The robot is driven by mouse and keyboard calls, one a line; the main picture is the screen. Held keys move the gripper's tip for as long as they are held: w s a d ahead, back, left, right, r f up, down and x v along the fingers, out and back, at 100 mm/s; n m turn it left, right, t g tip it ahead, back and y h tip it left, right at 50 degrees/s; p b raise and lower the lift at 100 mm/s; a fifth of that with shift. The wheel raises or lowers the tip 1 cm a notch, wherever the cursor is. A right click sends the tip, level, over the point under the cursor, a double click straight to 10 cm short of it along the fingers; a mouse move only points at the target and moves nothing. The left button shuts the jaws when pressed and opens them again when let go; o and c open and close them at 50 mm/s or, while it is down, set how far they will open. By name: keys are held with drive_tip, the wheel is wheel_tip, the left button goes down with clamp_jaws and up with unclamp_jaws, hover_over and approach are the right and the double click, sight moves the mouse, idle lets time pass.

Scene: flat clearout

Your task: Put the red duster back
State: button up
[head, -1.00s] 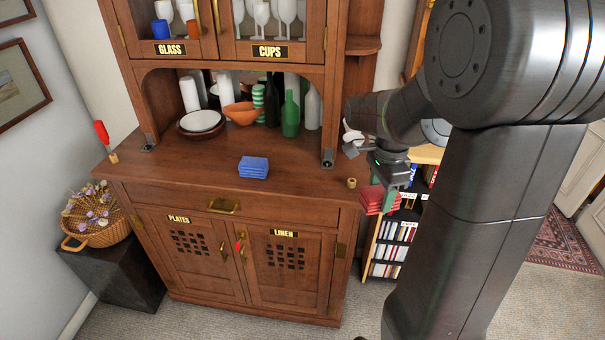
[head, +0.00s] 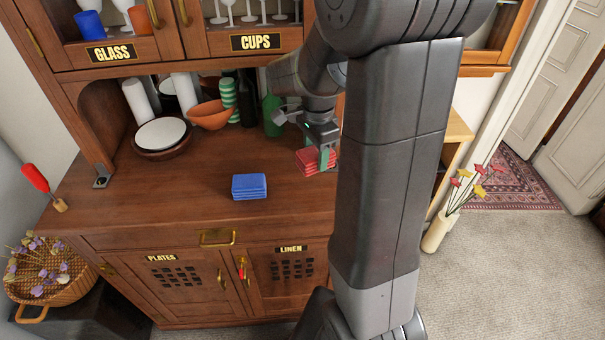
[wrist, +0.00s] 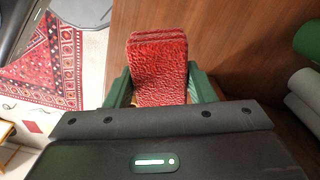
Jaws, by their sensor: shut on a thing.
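The red duster (head: 308,160) looks like a folded, textured red cloth. It sits between the green fingers of my gripper (head: 321,160), which is shut on it. In the wrist view the red duster (wrist: 158,65) stands out beyond the fingers, with brown wood to its right and the patterned rug far below to its left. In the head view it appears over the right part of the cabinet's counter (head: 200,200). I cannot tell whether it touches the wood. My arm hides the counter's right end.
A folded blue cloth (head: 249,186) lies mid-counter. Behind are an orange bowl (head: 210,115), a white plate (head: 161,133) and a green bottle (head: 272,115). A red-topped item (head: 38,179) is at the left end. A vase of flowers (head: 437,232) stands right on the floor. The front counter is clear.

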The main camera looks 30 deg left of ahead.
sight(316, 152)
wheel_tip(316, 152, down, 8)
drive_tip(key=shift+d+f+p, duration=0.1)
drive_tip(key=shift+p, duration=0.2)
drive_tip(key=o, duration=0.9)
wheel_tip(316, 152, up, 12)
drive_tip(key=shift+r+b, duration=0.1)
drive_tip(key=shift+b, duration=0.2)
